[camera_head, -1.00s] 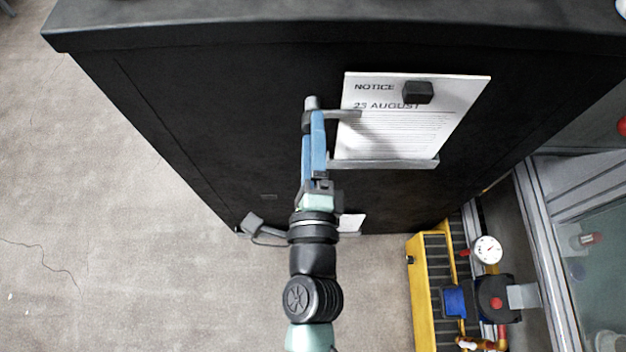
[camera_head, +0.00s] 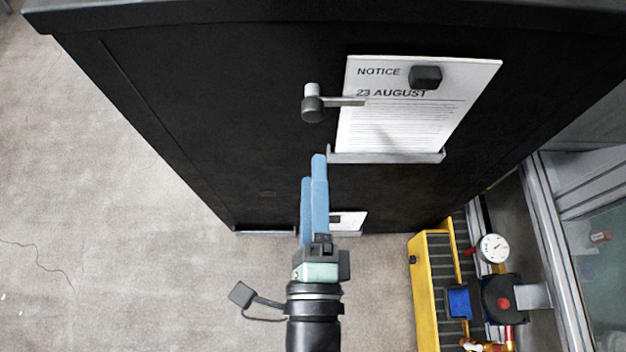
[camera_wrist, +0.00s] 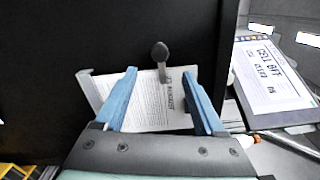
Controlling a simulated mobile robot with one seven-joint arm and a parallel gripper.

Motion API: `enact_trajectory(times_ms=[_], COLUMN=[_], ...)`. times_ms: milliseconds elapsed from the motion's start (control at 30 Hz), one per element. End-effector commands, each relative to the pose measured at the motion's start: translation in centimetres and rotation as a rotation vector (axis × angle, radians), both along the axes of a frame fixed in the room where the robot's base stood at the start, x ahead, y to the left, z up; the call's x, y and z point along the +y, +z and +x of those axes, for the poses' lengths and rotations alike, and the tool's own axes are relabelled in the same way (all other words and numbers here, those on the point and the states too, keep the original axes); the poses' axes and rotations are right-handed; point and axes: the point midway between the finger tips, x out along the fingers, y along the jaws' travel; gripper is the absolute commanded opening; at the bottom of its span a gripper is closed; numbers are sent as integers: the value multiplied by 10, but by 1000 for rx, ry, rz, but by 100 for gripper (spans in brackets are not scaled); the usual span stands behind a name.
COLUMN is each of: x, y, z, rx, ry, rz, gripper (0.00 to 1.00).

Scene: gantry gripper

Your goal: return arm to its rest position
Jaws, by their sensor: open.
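My gripper (camera_head: 314,180) has two blue fingers and points at the black cabinet (camera_head: 200,110) in the head view. It is open and empty, below the lever handle (camera_head: 313,104) and apart from it. In the wrist view my gripper (camera_wrist: 158,98) shows its fingers spread wide, with the handle (camera_wrist: 160,55) beyond them, between the fingers. The handle's arm reaches across the left edge of a white notice (camera_head: 395,125) headed "23 AUGUST". The notice also shows in the wrist view (camera_wrist: 150,105), partly covered by the fingers.
A black block (camera_head: 425,77) sits on the notice, and a grey ledge (camera_head: 385,156) runs along its bottom. A yellow frame (camera_head: 422,290) with a gauge (camera_head: 493,248) stands at the lower right. Bare floor (camera_head: 120,230) lies at the left. The wrist view shows a screen (camera_wrist: 270,75).

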Motion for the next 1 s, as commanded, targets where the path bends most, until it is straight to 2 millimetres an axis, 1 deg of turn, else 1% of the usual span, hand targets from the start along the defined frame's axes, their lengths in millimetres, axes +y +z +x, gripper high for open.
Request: enact_trajectory(times_ms=[333, 400, 467, 567, 600, 667, 700, 733, 767, 800, 867, 900, 967, 1000], x=[0, 2, 5, 13, 17, 22, 25, 27, 29, 31, 33, 34, 34, 34], y=[0, 9, 25, 68, 90, 126, 149, 166, 183, 206, 242, 265, 301, 325], z=[0, 5, 14, 37, 47, 62, 70, 76, 81, 87, 94, 98, 102, 104], rx=[0, -17, -48, -132, -172, -238, -279, -307, -336, -374, -426, -458, -501, -528], ry=[0, 7, 18, 41, 49, 51, 46, 41, 33, 17, -13, -39, -86, -123], rz=[0, -23, -66, -195, -265, -380, -458, -517, -575, -653, -769, -845, -956, -1029], gripper=[72, 72, 72, 72, 72, 72, 72, 72, 72, 72, 72, 72, 72, 72])
